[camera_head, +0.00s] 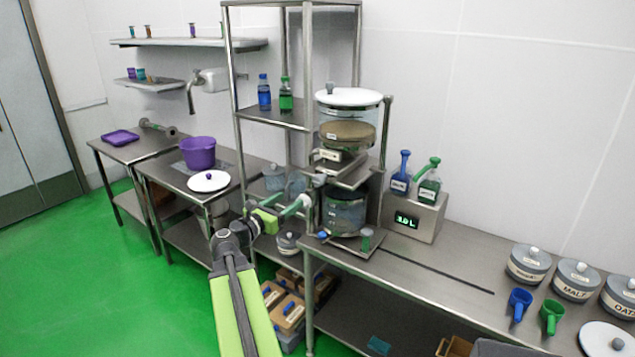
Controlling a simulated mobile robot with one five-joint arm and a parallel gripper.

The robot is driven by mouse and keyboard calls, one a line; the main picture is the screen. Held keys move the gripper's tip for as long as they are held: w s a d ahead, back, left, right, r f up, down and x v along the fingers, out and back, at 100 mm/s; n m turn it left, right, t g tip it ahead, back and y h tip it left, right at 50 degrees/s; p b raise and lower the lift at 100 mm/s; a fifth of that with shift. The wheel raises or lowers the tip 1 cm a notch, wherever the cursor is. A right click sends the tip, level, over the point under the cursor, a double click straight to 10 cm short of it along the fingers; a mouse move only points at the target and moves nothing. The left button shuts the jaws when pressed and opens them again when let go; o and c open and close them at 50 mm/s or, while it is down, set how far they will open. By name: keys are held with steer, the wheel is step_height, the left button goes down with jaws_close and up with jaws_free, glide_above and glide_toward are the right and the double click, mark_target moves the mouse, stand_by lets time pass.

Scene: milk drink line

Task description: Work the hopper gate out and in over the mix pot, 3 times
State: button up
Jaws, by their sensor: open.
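The hopper (347,112) is a clear cylinder with a white lid and brown powder inside. It stands above the right-hand bench on a metal stand. The hopper gate (349,174) appears as a flat metal slide under the hopper, with small labels near it. How far out it is, I cannot tell. The mix pot (343,212) is a clear vessel below the gate. My gripper (291,204) is open and empty, to the left of the mix pot and lower than the gate. It appears apart from both.
A scale box (415,219) carrying blue and green bottles stands right of the pot. A metal shelf rack (238,130) rises behind my gripper. A purple pot (198,152) sits on the left bench. Labelled canisters (529,263) stand far right. The green floor at left is clear.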

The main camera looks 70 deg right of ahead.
mark_target(318, 181)
steer(key=x, duration=1.7)
steer(key=shift+c, duration=0.2)
jaws_close()
